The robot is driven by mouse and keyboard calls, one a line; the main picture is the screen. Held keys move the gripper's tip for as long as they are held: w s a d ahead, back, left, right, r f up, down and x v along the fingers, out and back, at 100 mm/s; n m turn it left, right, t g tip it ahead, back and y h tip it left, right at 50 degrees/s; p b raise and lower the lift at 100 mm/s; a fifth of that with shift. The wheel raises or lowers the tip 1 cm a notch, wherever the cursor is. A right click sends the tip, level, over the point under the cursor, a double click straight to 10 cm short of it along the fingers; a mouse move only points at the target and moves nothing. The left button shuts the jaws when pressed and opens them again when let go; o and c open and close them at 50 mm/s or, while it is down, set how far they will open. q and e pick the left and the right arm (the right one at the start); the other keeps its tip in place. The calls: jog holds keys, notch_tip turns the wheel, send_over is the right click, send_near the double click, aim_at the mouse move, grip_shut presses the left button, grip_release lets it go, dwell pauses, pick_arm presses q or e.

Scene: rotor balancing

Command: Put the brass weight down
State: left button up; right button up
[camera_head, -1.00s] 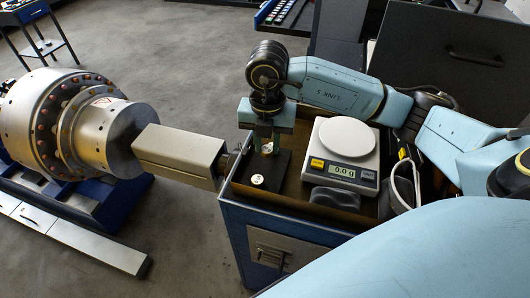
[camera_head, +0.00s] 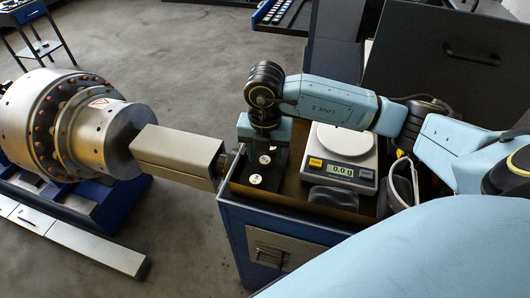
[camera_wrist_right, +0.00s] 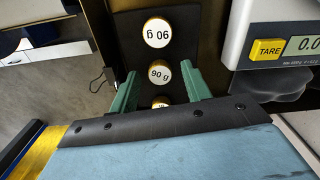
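Two brass weights with white tops stand on a black mat (camera_head: 273,176) at the left end of the cart top. The rear weight (camera_head: 264,159) is just in front of my right gripper (camera_head: 264,147). In the right wrist view this weight (camera_wrist_right: 160,73), marked 90 g, stands between the spread green fingers with gaps on both sides. A third weight (camera_wrist_right: 160,102) shows partly above the gripper's edge. My right gripper is open. My left gripper is not in view.
A scale (camera_head: 343,140) stands right of the mat, its display reading about 0.0. A dark grey object (camera_head: 333,198) lies in front of it. A large metal rotor (camera_head: 70,125) is at the left, with a beige box (camera_head: 178,153) reaching near the cart's left edge.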

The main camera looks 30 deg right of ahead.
aim_at(265, 159)
jog(key=shift+r, duration=0.15)
notch_tip(265, 159, up, 12)
dwell(0.5)
